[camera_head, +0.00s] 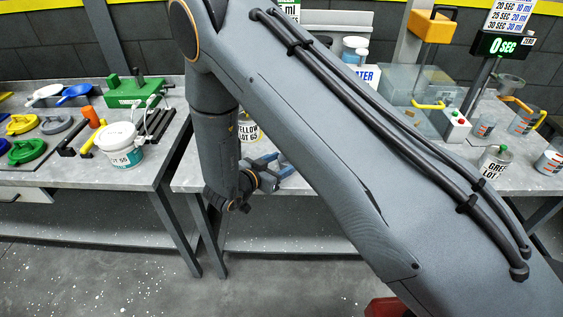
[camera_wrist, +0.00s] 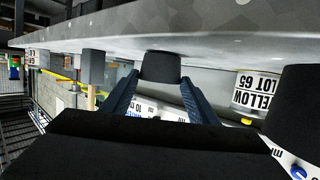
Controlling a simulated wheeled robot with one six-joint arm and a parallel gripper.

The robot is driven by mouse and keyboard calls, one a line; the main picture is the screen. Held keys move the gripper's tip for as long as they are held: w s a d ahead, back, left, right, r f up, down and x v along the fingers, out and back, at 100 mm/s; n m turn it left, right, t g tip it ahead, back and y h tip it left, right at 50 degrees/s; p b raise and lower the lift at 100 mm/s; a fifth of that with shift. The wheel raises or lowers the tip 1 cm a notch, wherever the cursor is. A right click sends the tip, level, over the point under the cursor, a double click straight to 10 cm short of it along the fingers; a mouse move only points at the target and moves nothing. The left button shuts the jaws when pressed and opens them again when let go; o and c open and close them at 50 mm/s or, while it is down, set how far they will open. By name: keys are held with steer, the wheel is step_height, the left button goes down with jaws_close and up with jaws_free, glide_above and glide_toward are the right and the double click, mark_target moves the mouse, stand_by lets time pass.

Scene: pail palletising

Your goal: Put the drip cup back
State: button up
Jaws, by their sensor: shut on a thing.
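My gripper (camera_wrist: 160,90) has its blue fingers closed on a small dark grey cup (camera_wrist: 160,67), which looks like the drip cup. The wrist view is upside down, with the bench top (camera_wrist: 215,25) along its upper part. The cup's narrower base is at or just over the bench surface; I cannot tell if it touches. In the head view my gripper (camera_head: 274,165) is at the front part of the middle bench (camera_head: 310,180). The cup is not clear there.
The YELLOW LOT 65 tin (camera_wrist: 257,93) is beside the fingers; it shows in the head view (camera_head: 247,131). A white pail (camera_head: 120,147) stands on the left bench. My arm hides much of the middle bench.

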steer(key=shift+f, duration=0.15)
steer(key=o, duration=1.2)
steer(key=shift+s+a+r, duration=0.1)
steer(key=shift+a+r, duration=0.05)
steer(key=shift+r, duration=0.05)
steer(key=b+v, duration=0.3)
steer(key=v, duration=0.9)
steer(key=w+d+r+n+g+y, duration=0.25)
steer(key=w+d+r+y, duration=0.3)
steer(key=w+y, duration=0.3)
steer(key=s+d+r+n+g, duration=0.1)
steer(key=s+d+g, duration=0.1)
steer(key=s+d, duration=0.4)
steer(key=s+d+r+n+g, duration=0.1)
steer(key=s+d+n+g, duration=0.1)
steer(key=s+d, duration=0.5)
steer(key=s+d+r+n+g, duration=0.1)
steer(key=s+d+n+g, duration=0.1)
steer(key=s+d+g, duration=0.2)
steer(key=shift+s+d+r, duration=0.1)
steer(key=shift+s+d, duration=0.45)
steer(key=shift+s, duration=0.25)
steer(key=shift+s+d+r, duration=0.1)
steer(key=shift+s+d, duration=0.45)
steer(key=shift+s, duration=0.3)
steer(key=shift+s+d, duration=0.55)
steer(key=shift+s, duration=0.25)
